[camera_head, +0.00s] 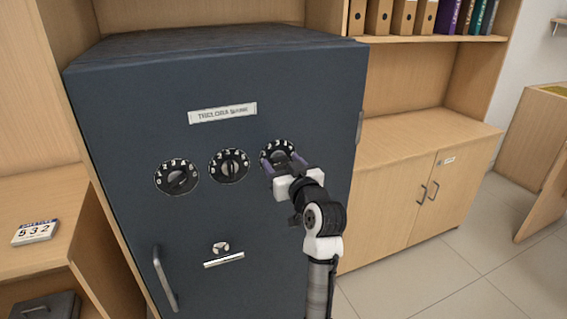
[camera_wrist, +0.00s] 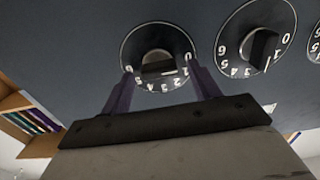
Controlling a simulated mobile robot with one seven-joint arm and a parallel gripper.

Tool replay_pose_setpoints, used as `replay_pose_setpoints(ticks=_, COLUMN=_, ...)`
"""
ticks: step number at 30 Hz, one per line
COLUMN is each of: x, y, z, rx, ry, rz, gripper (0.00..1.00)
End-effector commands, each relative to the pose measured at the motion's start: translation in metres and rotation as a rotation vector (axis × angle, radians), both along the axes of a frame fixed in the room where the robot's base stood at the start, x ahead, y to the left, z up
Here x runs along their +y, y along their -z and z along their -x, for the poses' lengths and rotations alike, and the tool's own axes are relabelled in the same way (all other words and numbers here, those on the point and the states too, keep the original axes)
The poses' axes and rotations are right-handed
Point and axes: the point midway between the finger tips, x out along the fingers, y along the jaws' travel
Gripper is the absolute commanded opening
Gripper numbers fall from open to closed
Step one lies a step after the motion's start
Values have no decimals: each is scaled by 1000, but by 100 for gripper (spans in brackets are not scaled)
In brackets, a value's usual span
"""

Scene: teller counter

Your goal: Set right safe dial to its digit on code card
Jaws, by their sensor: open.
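The right safe dial (camera_head: 278,148) is a black disc with white digits on the safe's dark front, partly hidden by my gripper (camera_head: 283,165) in the head view. In the wrist view, upside down, the right dial (camera_wrist: 150,38) shows its bar-shaped knob lying roughly level. My gripper (camera_wrist: 160,72) is open, its two purple fingers on either side of the knob, apart from it as far as I can tell. The knob's exact pointed digit is unclear. The code card (camera_head: 36,232) on the left shelf reads 5 3 2.
The middle dial (camera_head: 229,166) and left dial (camera_head: 177,177) sit to the left on the safe (camera_head: 110,105). A wooden cabinet (camera_head: 420,170) stands right; floor there is clear.

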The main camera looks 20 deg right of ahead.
Motion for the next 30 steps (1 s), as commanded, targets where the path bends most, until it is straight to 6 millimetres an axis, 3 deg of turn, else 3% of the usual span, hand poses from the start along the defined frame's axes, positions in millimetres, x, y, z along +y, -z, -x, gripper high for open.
replay_pose_setpoints(ticks=6, x=0, y=0, z=0, rx=0, ry=0, rz=0, gripper=62)
replay_pose_setpoints(ticks=16, x=0, y=0, z=0, rx=0, ry=0, rz=0, gripper=19)
replay_pose_setpoints(ticks=30, x=0, y=-2, z=0, rx=5, ry=-1, rz=-115, gripper=17)
